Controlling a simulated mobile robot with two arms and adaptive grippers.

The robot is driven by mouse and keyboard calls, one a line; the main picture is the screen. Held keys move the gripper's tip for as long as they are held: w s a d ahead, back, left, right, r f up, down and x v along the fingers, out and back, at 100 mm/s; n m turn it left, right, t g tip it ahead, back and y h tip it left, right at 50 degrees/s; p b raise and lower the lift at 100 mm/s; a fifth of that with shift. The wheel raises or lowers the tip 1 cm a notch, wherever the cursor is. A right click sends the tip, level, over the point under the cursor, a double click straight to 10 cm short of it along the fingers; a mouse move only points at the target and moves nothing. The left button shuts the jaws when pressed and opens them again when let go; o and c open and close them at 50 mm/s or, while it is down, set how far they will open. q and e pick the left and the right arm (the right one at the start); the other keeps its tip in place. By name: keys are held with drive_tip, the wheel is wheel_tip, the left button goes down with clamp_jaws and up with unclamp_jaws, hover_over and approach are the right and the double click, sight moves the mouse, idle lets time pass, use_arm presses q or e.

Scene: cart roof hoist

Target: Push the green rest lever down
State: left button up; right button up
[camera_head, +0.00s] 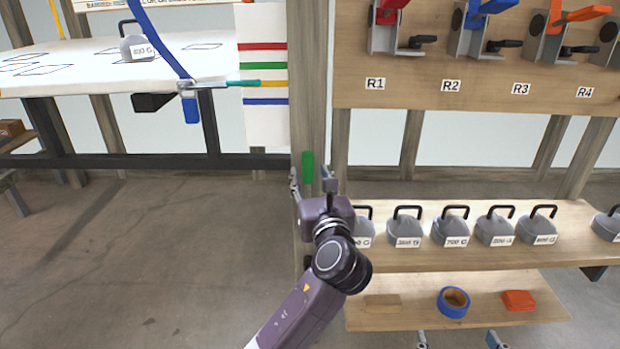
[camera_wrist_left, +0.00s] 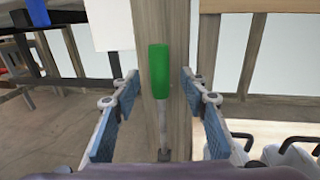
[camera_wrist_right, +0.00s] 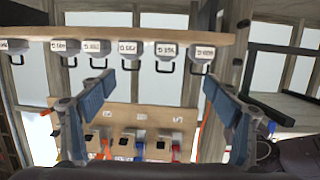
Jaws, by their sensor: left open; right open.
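The green rest lever (camera_head: 308,167) stands upright against a wooden post, its green grip at the top. In the left wrist view the lever (camera_wrist_left: 158,70) shows its grip and a thin grey shaft running down to a small base. My left gripper (camera_head: 312,180) is open, with its fingers apart on either side of the lever's line. The left wrist view shows gaps between the lever and both fingers of my left gripper (camera_wrist_left: 160,100). My right gripper (camera_head: 458,340) is open and empty at the bottom edge of the head view; its fingers also show in the right wrist view (camera_wrist_right: 157,95).
Grey labelled weights (camera_head: 455,226) stand on a wooden shelf (camera_head: 470,259) to the right. Blue tape (camera_head: 453,301) and an orange block (camera_head: 518,300) lie below. A panel (camera_head: 480,95) with coloured clamps is above. A white table (camera_head: 60,62) stands at left; open floor lies below it.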

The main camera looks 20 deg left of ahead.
use_arm(q)
drive_tip(key=shift+w+a, duration=0.25)
drive_tip(key=shift+w, duration=0.2)
drive_tip(key=shift+c, duration=0.5)
clamp_jaws()
